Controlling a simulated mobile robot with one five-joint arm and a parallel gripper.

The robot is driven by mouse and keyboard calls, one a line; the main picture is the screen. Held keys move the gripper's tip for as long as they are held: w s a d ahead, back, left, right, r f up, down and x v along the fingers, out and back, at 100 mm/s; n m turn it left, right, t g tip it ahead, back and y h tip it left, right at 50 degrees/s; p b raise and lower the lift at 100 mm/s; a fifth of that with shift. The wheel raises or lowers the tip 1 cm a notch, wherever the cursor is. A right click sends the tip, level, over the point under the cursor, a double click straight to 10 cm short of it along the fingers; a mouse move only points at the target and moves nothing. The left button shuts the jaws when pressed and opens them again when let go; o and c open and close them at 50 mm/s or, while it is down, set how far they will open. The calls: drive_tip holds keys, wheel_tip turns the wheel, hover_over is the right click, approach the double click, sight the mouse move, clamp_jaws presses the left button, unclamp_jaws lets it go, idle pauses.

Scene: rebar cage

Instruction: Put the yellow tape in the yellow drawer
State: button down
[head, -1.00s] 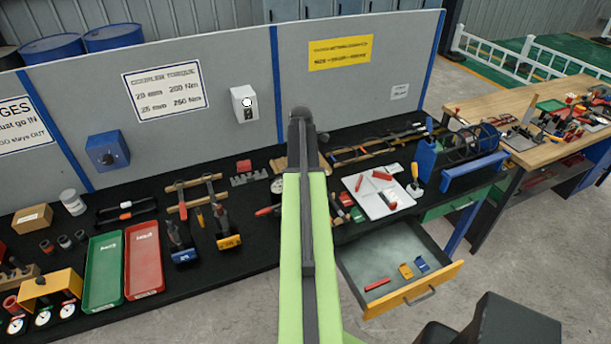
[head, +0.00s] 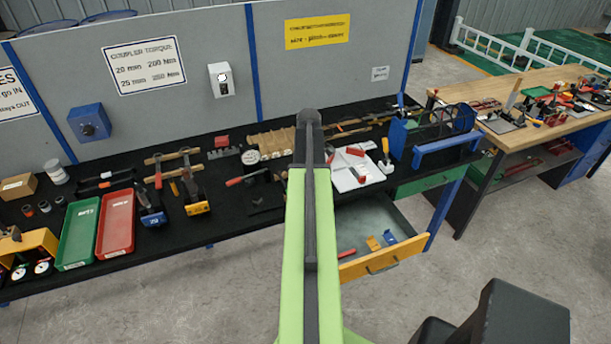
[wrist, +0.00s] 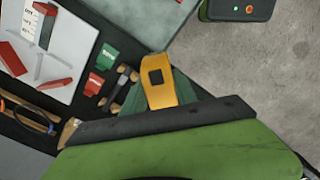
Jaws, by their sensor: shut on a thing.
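In the wrist view my gripper (wrist: 163,98) is shut on the yellow tape (wrist: 159,72), a yellow piece with a dark square on it. The yellow drawer stands open under the black bench in the head view; its yellow front (head: 386,257) has a grey handle. A red, a yellow and a blue item lie inside it. My arm covers the drawer's left part in the head view, and my gripper and the tape are hidden there.
A white board with red pieces (head: 352,170) lies on the bench above the drawer. A shut green drawer (head: 430,180) is to its right. Red (head: 115,222) and green (head: 79,232) trays lie at left. The floor in front is clear.

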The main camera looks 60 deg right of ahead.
drive_tip(key=s+a+f+m+b, duration=0.3)
drive_tip(key=a+f+m+b, duration=0.2)
drive_tip(key=m, duration=0.7)
drive_tip(key=s+a+f+m+b, duration=0.3)
drive_tip(key=a+f+m+b, duration=0.3)
drive_tip(key=f+m+b, duration=0.3)
drive_tip(key=f+m, duration=0.1)
drive_tip(key=m, duration=0.2)
